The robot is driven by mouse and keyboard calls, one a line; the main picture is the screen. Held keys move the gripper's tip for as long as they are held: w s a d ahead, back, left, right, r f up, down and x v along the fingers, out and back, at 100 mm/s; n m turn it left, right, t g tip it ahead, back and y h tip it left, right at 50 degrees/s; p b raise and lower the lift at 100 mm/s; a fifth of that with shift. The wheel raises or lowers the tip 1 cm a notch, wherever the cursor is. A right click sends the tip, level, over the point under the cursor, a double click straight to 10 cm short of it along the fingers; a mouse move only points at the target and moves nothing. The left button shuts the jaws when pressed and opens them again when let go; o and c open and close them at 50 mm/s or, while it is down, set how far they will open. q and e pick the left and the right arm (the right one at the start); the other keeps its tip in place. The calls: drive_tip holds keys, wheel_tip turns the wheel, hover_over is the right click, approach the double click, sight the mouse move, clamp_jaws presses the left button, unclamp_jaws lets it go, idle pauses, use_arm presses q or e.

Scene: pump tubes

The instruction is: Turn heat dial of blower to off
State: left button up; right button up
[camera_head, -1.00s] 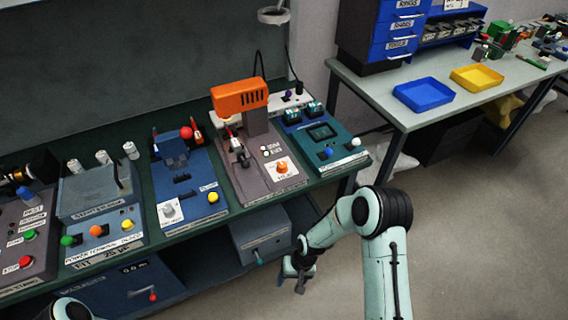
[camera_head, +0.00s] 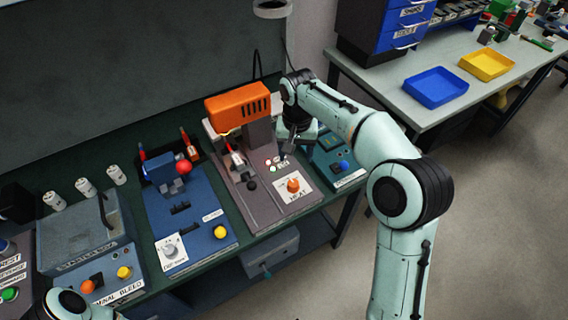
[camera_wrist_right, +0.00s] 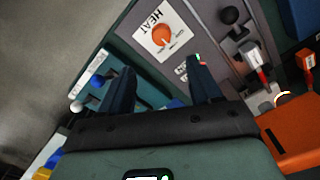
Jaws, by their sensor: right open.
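The blower is a grey-brown station with an orange housing (camera_head: 238,108) on top. Its orange heat dial (camera_head: 293,185) sits on a white plate marked HEAT at the front right of the panel. The dial also shows in the right wrist view (camera_wrist_right: 162,36), beyond the fingertips. My right gripper (camera_head: 288,150) is above the right side of the blower panel, behind the dial and apart from it. In the right wrist view its two dark fingers (camera_wrist_right: 160,80) are spread with nothing between them. My left gripper is out of view; only part of my left arm shows at the bottom left.
A teal station (camera_head: 338,160) stands right of the blower, partly under my right arm. A blue station (camera_head: 187,215) with a grey dial and yellow button stands to its left. A black-knobbed lever (camera_wrist_right: 231,15) rises from the blower panel. Blue (camera_head: 436,88) and yellow trays lie on the far table.

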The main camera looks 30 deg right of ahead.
drive_tip(key=b, duration=0.1)
approach(293, 182)
drive_tip(key=shift+s+f, duration=0.3)
drive_tip(key=f, duration=0.6)
drive_tip(key=shift+w+f+b, duration=0.15)
drive_tip(key=shift+w+b, duration=0.05)
drive_tip(key=shift+b, duration=0.1)
drive_tip(key=shift+f, duration=0.8)
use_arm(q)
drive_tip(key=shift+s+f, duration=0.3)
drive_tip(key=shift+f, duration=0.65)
use_arm(e)
drive_tip(key=c, duration=1)
drive_tip(key=shift+c, duration=0.2)
